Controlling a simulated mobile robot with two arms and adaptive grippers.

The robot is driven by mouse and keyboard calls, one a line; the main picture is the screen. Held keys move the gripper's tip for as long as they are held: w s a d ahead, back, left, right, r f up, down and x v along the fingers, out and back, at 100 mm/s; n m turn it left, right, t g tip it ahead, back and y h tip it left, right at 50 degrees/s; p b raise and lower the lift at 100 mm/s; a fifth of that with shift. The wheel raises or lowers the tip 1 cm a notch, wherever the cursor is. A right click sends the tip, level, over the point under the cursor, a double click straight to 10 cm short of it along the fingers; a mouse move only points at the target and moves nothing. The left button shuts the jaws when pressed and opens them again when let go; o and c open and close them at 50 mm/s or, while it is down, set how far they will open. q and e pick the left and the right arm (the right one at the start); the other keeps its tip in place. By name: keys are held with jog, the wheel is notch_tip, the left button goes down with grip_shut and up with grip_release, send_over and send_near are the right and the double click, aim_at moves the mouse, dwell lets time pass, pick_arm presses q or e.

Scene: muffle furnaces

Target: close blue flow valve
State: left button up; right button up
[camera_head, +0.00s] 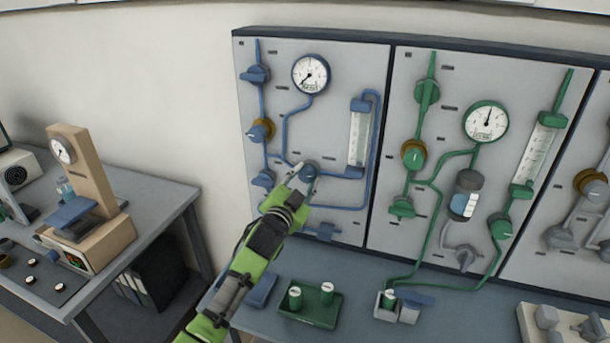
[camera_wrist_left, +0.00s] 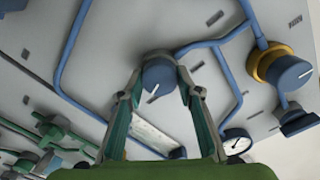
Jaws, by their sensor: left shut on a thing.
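The blue flow valve is a round blue knob (camera_head: 309,171) on the left, blue-piped panel, below the round gauge and left of the glass flow tube. My left gripper (camera_head: 302,183) is shut on this knob. In the left wrist view the knob (camera_wrist_left: 158,72) shows a white mark on its face and sits between the two fingertips (camera_wrist_left: 160,88). The fingers partly hide the knob in the head view. My right gripper is not in view.
A blue knob with a brass collar (camera_head: 261,131) and other blue valves (camera_head: 262,179) are to the left. The blue gauge (camera_head: 311,74) is above, the flow tube (camera_head: 359,137) to the right. A green tray (camera_head: 311,314) with white-topped containers stands on the bench below.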

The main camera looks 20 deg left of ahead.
pick_arm(q)
jog(key=shift+m+p, duration=0.3)
jog(key=shift+m, duration=1.4)
jog(key=shift+f, duration=0.1)
jog(key=o, duration=1.1)
jog(key=shift+s, duration=0.1)
jog(key=s, duration=1.2)
jog(key=shift+a, duration=0.2)
jog(key=shift+w, duration=0.1)
